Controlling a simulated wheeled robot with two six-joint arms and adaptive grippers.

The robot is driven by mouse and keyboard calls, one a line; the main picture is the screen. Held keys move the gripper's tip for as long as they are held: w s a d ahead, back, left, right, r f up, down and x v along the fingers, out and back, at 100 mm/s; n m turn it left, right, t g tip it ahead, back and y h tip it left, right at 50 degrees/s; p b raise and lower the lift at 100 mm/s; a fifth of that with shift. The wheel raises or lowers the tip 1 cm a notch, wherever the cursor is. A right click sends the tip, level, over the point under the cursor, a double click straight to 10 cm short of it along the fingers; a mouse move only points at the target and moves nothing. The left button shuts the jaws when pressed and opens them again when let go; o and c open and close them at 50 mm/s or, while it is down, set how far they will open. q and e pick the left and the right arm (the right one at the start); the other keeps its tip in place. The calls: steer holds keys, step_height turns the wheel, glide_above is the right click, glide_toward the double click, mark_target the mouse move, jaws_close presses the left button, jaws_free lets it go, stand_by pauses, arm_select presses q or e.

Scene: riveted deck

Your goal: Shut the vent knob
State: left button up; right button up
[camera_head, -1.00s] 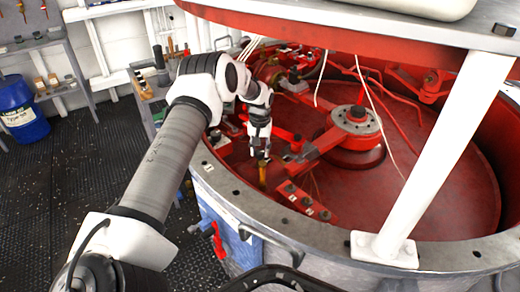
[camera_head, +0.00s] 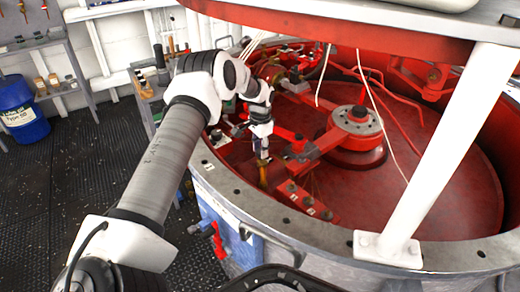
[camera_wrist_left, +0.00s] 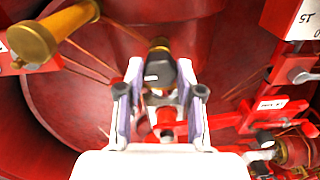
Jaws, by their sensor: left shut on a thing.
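My left gripper (camera_head: 262,153) reaches down inside the red drum, just inside its near rim. It is shut on a dark knob with a white mark (camera_wrist_left: 157,73), which sits between the two fingers in the left wrist view. I take this as the vent knob; a brass part shows just behind it. In the head view the knob is mostly hidden by the gripper, above a brass stem (camera_head: 263,176). My right gripper is not in view.
The grey bolted rim (camera_head: 243,203) curves round the drum. A white post (camera_head: 447,150) stands at the right under a raised red lid (camera_head: 340,35). Red arms and a hub (camera_head: 357,120) lie beside the gripper. A brass pipe (camera_wrist_left: 35,42) is close at upper left.

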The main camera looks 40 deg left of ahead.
arm_select(q)
steer(key=shift+s+d+f+m, duration=0.1)
steer(key=shift+f+m, duration=0.1)
steer(key=shift+m, duration=0.2)
steer(key=o, duration=1.2)
steer(key=shift+w+f, duration=0.1)
steer(key=shift+w, duration=0.2)
step_height(320, 180, up, 12)
